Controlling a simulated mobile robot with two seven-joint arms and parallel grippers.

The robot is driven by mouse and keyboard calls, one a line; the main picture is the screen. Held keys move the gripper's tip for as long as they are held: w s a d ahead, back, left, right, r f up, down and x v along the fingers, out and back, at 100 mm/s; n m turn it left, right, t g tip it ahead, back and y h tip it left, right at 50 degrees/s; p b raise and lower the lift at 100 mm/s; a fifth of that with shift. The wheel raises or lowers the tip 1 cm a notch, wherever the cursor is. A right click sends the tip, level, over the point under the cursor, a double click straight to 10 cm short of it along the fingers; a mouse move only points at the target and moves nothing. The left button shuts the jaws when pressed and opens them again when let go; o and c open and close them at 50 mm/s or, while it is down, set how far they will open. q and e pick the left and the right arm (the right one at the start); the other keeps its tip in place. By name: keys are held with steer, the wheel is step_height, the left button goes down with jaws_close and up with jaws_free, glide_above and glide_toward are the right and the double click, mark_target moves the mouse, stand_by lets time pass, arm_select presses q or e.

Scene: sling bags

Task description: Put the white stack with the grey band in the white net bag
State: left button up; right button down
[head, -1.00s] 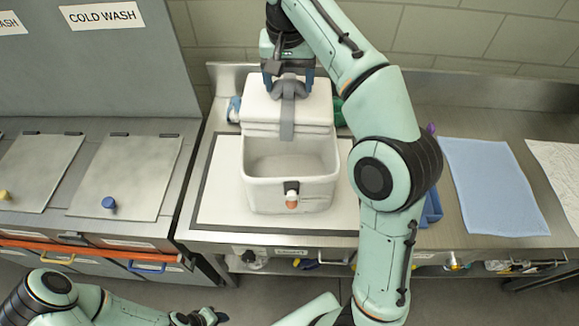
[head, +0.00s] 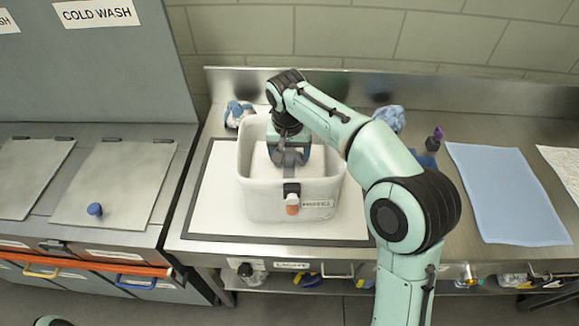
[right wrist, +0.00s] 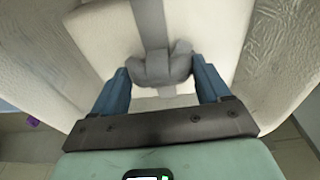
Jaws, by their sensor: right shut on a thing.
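The white net bag (head: 262,205) is an open, box-shaped bag standing on a white mat with a dark border, with an orange-tipped tag on its front. The white stack (right wrist: 205,28) is down inside it, between the bag walls in the right wrist view. Its grey band (right wrist: 150,18) crosses the top and ends in a thick grey knot (right wrist: 160,66). My right gripper (head: 288,160) reaches down into the bag, its blue fingers shut on the knot. The stack's underside is hidden, so I cannot tell whether it rests on the bag's floor. My left gripper is out of view.
A blue-and-white bundle (head: 236,113) lies behind the bag at left, and a light blue one (head: 388,119) behind at right. A purple-capped bottle (head: 434,140) stands right of them. A flat blue cloth (head: 507,192) lies on the steel counter. Lidded bins are at left.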

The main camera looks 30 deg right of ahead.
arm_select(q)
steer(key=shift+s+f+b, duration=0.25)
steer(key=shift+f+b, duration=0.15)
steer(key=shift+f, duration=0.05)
arm_select(e)
steer(key=shift+f, duration=2.25)
jaws_free()
steer(key=shift+f, duration=0.1)
steer(key=r, duration=0.4)
steer(key=s+r+p, duration=0.1)
steer(key=r, duration=0.3)
steer(key=a+r+p, duration=0.1)
steer(key=r, duration=0.3)
steer(key=shift+s, duration=0.2)
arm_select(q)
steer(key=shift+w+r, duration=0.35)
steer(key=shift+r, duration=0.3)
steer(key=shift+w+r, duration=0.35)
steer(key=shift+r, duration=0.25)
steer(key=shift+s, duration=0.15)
